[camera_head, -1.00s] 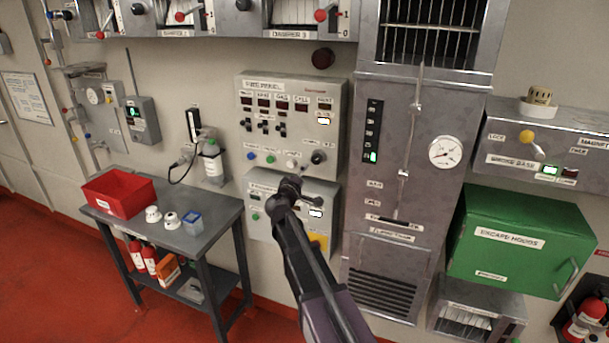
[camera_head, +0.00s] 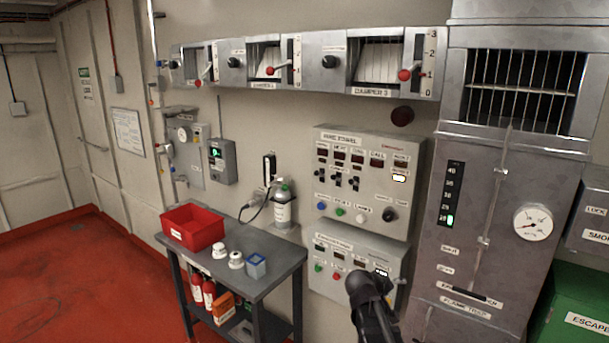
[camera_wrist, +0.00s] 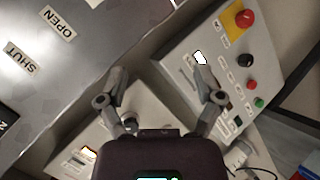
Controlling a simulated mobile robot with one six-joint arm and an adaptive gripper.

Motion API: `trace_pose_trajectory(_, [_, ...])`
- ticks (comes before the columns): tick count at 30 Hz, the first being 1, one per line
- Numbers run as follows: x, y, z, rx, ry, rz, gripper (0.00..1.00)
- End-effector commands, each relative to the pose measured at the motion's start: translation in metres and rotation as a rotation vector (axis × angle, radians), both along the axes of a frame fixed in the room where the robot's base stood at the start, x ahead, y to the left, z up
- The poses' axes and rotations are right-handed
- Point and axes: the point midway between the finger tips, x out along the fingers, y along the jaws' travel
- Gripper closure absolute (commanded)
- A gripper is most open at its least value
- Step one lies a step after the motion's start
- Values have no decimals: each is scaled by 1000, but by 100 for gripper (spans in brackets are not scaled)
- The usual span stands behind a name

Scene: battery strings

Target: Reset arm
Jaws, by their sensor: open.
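My gripper (camera_wrist: 165,88) is open and empty in the wrist view, its two fingers spread apart. A control panel (camera_wrist: 225,75) with a red knob on a yellow plate shows beyond the fingers. In the head view my gripper (camera_head: 367,283) is at the bottom, right of centre, in front of the lower wall panel (camera_head: 328,250). Its fingers are too dark and small to make out there. It covers the lower right part of that panel.
A metal cabinet with a gauge (camera_head: 533,222) stands at right. Red floor is clear at left.

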Motion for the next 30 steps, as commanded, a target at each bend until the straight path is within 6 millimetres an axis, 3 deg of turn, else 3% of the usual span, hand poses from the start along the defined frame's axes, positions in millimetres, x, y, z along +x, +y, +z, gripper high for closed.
trace_pose_trajectory(1, [-18, 0, -12, 53, 29, -24, 15])
trace_pose_trajectory(9, [-93, 23, -65, 369, 213, -129, 15])
trace_pose_trajectory(18, [-171, 69, -99, 700, 433, -169, 15])
trace_pose_trajectory(24, [-197, 90, -104, 825, 519, -165, 15])
trace_pose_trajectory(30, [-203, 95, -104, 853, 541, -162, 15])
